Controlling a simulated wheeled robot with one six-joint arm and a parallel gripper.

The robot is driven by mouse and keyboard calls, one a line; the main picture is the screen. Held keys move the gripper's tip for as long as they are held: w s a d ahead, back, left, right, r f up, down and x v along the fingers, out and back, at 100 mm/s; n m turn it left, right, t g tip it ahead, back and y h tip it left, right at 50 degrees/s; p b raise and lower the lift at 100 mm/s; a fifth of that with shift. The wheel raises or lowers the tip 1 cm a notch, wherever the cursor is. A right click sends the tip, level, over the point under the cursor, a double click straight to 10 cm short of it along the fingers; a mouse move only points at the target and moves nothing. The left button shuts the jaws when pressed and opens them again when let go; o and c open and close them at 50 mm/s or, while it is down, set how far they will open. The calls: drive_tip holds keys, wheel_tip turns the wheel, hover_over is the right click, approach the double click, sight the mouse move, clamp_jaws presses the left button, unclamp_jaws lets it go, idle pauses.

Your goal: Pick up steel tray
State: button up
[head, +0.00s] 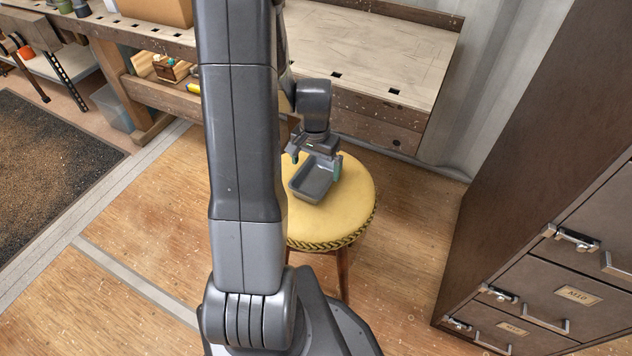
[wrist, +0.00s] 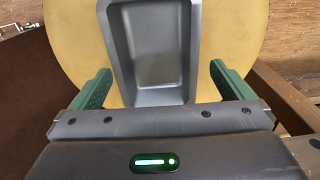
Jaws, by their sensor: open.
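The steel tray (head: 312,182) is a grey rectangular open tray on the yellow round stool (head: 345,212). It looks empty and also shows in the wrist view (wrist: 152,55), upright with its inside facing me. My gripper (head: 315,160) is above the far end of the tray in the head view. In the wrist view its two green fingers (wrist: 158,85) are open, one on each side of the tray's near end, with gaps between them and the tray. My arm hides part of the stool's left side.
A wooden workbench (head: 385,60) stands behind the stool. A brown drawer cabinet (head: 560,230) with metal handles stands at the right. A dark mat (head: 45,175) lies on the left floor. A clear bin (head: 112,108) sits by the bench leg. Wooden floor around the stool is clear.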

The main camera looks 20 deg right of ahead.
sight(316, 183)
drive_tip(key=f, duration=0.3)
drive_tip(key=f+b, duration=0.1)
drive_tip(key=shift+s+f, duration=0.25)
drive_tip(key=shift+s, duration=0.1)
drive_tip(key=shift+c, duration=0.4)
drive_tip(key=c, duration=1.1)
